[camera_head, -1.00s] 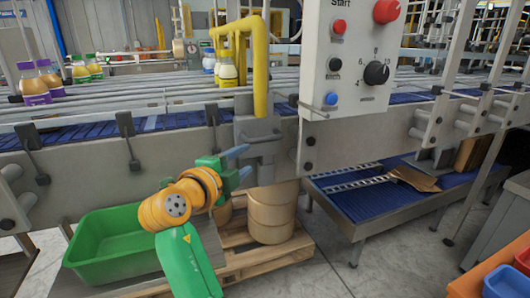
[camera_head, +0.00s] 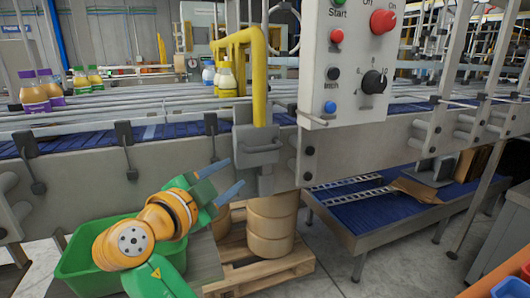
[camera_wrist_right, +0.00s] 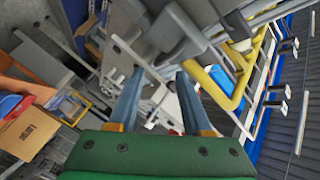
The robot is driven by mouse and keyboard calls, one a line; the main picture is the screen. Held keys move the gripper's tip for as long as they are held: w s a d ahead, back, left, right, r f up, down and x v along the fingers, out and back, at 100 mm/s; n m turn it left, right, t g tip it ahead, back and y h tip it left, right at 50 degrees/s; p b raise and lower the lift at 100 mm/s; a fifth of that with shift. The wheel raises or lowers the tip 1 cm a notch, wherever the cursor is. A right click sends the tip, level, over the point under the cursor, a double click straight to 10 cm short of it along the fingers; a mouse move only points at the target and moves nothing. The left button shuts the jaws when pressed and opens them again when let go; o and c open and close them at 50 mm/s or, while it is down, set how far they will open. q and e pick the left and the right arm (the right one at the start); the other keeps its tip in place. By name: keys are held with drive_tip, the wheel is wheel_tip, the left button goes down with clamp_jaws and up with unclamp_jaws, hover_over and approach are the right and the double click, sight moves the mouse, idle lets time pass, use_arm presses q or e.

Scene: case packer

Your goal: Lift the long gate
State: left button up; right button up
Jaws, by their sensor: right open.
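A yellow tubular bar (camera_head: 259,80), which looks like the long gate, stands at the conveyor's near side. Its upper part bends back over the rails, and its lower end meets a grey bracket (camera_head: 257,146). Yellow tubing (camera_wrist_right: 243,75) also shows in the right wrist view. My right gripper (camera_head: 237,172) is open and empty, just left of and below the bracket, apart from the yellow bar. Its two blue-grey fingers (camera_wrist_right: 160,80) are spread in the right wrist view, with grey machine parts beyond them. My left gripper is not in view.
A control box (camera_head: 350,60) with knobs and buttons hangs right of the yellow bar. Bottles (camera_head: 35,95) stand on the conveyor at left. A green bin (camera_head: 85,258), a barrel (camera_head: 270,225) on a pallet (camera_head: 262,268) and a lower blue conveyor (camera_head: 375,212) sit below.

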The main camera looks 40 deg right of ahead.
sight(262, 151)
drive_tip(key=w+d+n+p, duration=0.1)
drive_tip(key=d+n, duration=0.1)
drive_tip(key=n, duration=0.6)
drive_tip(key=w+d+n+h+p, duration=0.1)
drive_tip(key=d+n, duration=0.1)
drive_tip(key=n, duration=0.7)
drive_tip(key=w+d+n+t+h+p, duration=0.1)
drive_tip(key=d+n, duration=0.2)
drive_tip(key=n, duration=0.6)
drive_tip(key=shift+n, duration=0.3)
drive_tip(key=p+x, duration=0.2)
drive_tip(key=x, duration=0.5)
drive_tip(key=shift+a, duration=0.1)
clamp_jaws()
